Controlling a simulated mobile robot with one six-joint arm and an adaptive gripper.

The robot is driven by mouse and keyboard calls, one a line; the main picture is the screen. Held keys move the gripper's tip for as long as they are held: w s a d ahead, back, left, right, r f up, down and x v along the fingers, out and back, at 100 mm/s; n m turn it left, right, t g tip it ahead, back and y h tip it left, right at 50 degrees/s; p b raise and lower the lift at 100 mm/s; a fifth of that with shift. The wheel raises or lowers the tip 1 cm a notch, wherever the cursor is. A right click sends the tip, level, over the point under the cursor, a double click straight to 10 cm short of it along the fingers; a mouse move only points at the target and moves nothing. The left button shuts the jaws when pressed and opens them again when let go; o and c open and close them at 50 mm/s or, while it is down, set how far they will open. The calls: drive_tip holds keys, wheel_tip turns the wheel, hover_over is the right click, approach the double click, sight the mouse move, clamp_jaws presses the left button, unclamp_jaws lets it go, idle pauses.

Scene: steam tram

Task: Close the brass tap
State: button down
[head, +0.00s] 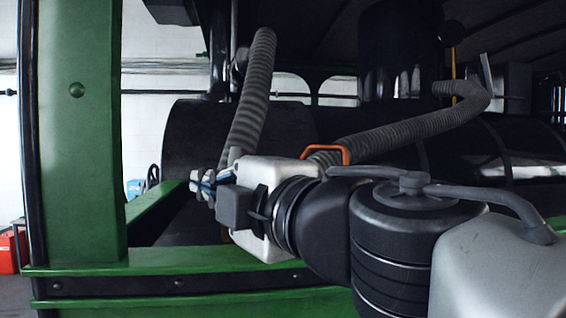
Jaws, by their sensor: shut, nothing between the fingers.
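My gripper (203,187) is in the left middle of the head view, at the end of my arm, which reaches in from the right. Its grey fingers point left and are shut with nothing between them. They are in front of the dark space below a large black cylinder (185,140). I cannot make out the brass tap anywhere; it may be hidden behind my gripper and wrist. A thin yellow rod (453,65) stands upright at the back right, but I cannot tell whether it belongs to a tap.
A thick green post (80,150) stands at the left. A green beam (190,262) with a bolted dark strip runs below my gripper. A black upright cylinder (390,45) rises behind my arm. A red box (9,252) is on the floor at the far left.

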drive_tip(key=x, duration=0.9)
drive_tip(key=d, duration=0.2)
drive_tip(key=w+d+b, duration=0.1)
drive_tip(key=d, duration=0.1)
drive_tip(key=shift+d+r, duration=0.1)
drive_tip(key=shift+r, duration=0.15)
drive_tip(key=shift+b, duration=0.3)
